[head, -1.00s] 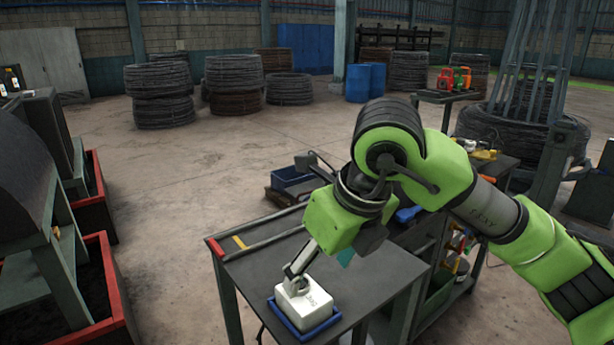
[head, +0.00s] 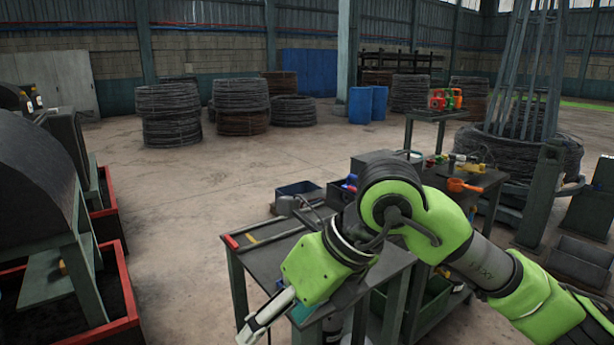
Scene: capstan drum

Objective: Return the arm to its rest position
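My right arm comes in from the right, and its green wrist hangs over the dark metal table (head: 262,262). My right gripper (head: 262,320) points down and left, past the table's near left side, close to the bottom edge of the head view. Its fingers are seen from the side, so I cannot tell whether they are open or shut. I see no object at its tips. A blue patch (head: 303,312) shows beside the wrist, probably part of the small blue tray. The white block is not clearly visible. My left gripper is not in view.
A red-edged bin (head: 120,285) and dark machinery stand at the left. A side bench (head: 480,180) with tools is behind my arm. Wire coils (head: 168,115) and blue barrels (head: 360,105) stand far back. The concrete floor between is clear.

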